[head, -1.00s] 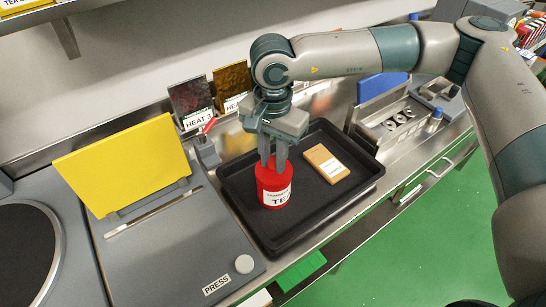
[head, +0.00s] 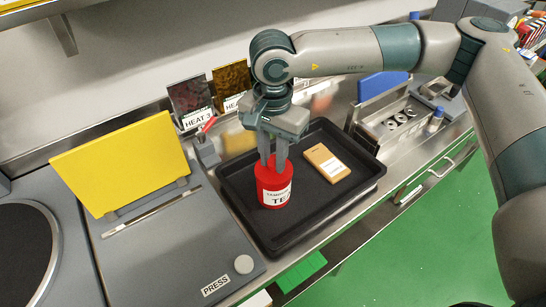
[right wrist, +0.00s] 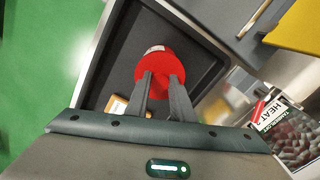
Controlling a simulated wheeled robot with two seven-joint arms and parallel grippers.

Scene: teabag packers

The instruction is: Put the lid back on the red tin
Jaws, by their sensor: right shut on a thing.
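The red tin (head: 273,190) with its white tea label stands upright in the left part of the black tray (head: 283,243). Its red lid (right wrist: 160,66) shows in the right wrist view as a round red top at the fingertips, over the tin. It looks level, but I cannot tell whether it is fully seated. My right gripper (head: 273,164) points straight down from above the tin, with its fingers shut on the lid. The fingers hide part of the lid. My left gripper is out of view.
A tan labelled packet (head: 328,163) lies in the tray, right of the tin. The grey press with a yellow panel (head: 120,165) stands to the left. A metal holder (head: 395,120) is on the right. Heat sample panels (head: 190,102) stand behind. The tray's front is clear.

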